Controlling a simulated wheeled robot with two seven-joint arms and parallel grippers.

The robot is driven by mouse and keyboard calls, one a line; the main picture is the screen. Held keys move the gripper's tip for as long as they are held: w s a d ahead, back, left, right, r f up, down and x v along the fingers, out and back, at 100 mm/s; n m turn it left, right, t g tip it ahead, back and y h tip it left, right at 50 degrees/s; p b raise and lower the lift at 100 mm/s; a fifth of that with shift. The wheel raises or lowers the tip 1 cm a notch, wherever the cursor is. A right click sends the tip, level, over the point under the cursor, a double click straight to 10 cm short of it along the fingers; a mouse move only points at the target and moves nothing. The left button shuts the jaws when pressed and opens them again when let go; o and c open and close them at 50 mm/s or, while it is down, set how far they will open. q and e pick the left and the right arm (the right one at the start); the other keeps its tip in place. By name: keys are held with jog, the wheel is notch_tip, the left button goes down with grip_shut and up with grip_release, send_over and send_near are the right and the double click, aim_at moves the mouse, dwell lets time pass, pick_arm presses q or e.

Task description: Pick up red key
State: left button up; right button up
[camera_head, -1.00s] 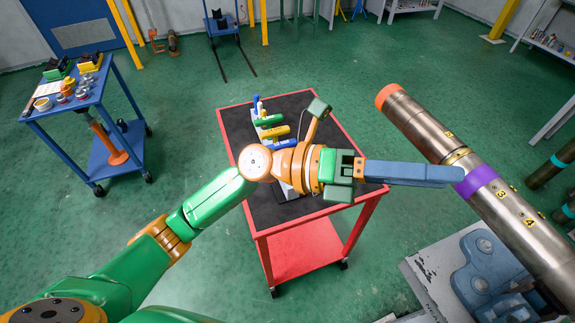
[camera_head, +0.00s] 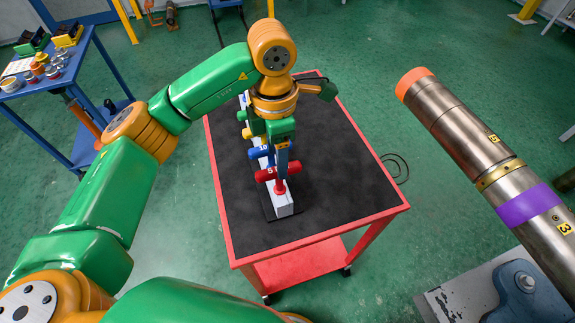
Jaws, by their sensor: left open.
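The red key (camera_head: 268,174) is a red T-shaped handle standing at the near end of a white key rack (camera_head: 283,206) on the red cart. My left gripper (camera_head: 281,165) points down at the red key, with its blue-grey fingers at the handle. The jaws are open. I cannot tell whether the fingers touch the key. A blue key (camera_head: 257,152) stands just behind the red one. Other keys behind it are mostly hidden by my left arm. My right gripper is not in view.
The red cart (camera_head: 222,222) has a dark top with free room around the rack. A large metal pipe (camera_head: 455,130) with orange and purple bands slants along the right. A blue table (camera_head: 75,75) with small items stands at the upper left.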

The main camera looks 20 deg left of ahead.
aim_at(280, 189)
pick_arm(q)
jog(key=shift+s+f, duration=0.25)
jog(key=shift+f, duration=0.25)
jog(key=shift+s+f, duration=0.1)
jog(key=shift+s, duration=0.2)
jog(key=f+p, duration=0.1)
jog(key=f, duration=0.3)
jog(key=f+p, duration=0.1)
jog(key=shift+w+d+f+p, duration=0.15)
jog(key=shift+w+f+p, duration=0.15)
jog(key=shift+f+p, duration=0.1)
jog(key=shift+f, duration=0.25)
grip_shut()
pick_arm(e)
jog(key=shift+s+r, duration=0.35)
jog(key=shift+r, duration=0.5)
